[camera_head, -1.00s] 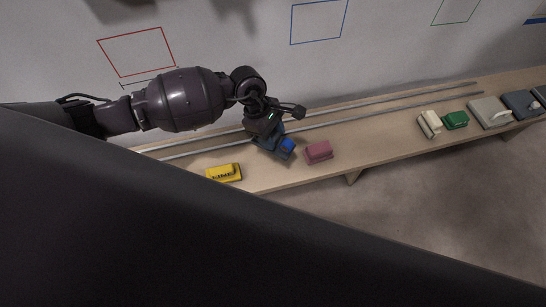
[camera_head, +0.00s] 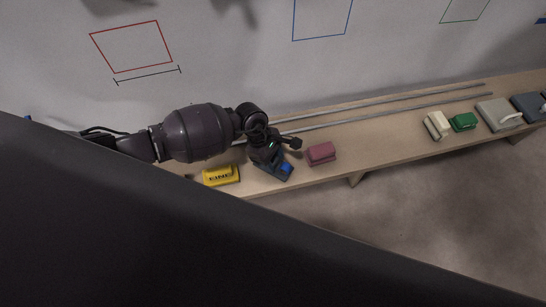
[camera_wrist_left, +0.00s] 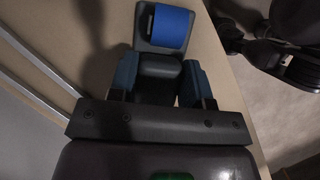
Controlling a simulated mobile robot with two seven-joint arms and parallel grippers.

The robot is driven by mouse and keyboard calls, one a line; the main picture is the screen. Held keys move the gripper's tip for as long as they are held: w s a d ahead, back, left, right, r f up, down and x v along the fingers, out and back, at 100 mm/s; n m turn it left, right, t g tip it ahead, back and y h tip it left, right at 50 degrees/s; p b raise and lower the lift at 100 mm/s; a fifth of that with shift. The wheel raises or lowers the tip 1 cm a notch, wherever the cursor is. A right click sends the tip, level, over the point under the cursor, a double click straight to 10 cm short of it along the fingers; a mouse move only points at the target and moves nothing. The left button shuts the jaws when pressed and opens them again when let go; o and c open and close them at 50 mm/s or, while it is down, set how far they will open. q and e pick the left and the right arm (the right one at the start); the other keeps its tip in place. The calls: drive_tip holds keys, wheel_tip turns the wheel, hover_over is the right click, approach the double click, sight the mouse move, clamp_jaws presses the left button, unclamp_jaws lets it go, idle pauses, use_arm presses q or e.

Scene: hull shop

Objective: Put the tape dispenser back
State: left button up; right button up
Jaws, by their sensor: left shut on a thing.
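The tape dispenser (camera_head: 285,172) is dark with a blue roll of tape. It is at the shelf, between a yellow block and a dark pink block. My left gripper (camera_head: 270,158) is shut on its dark body. In the left wrist view the dispenser (camera_wrist_left: 162,66) sits between the two fingers of the gripper (camera_wrist_left: 161,85), with its blue roll pointing away from the wrist. Whether its underside touches the shelf cannot be told. My right gripper is not in view.
On the wooden shelf (camera_head: 385,145) stand a yellow block (camera_head: 221,176) at left and a dark pink block (camera_head: 320,153) close right of the dispenser. Further right are a cream item (camera_head: 436,125), a green item (camera_head: 463,121) and a grey dispenser (camera_head: 497,114). Metal rails (camera_head: 395,110) run behind.

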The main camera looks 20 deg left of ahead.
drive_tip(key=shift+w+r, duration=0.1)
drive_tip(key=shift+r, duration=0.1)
use_arm(q)
drive_tip(key=o, duration=0.4)
drive_tip(key=shift+f, duration=0.1)
drive_tip(key=o, duration=0.5)
drive_tip(key=shift+c, duration=0.2)
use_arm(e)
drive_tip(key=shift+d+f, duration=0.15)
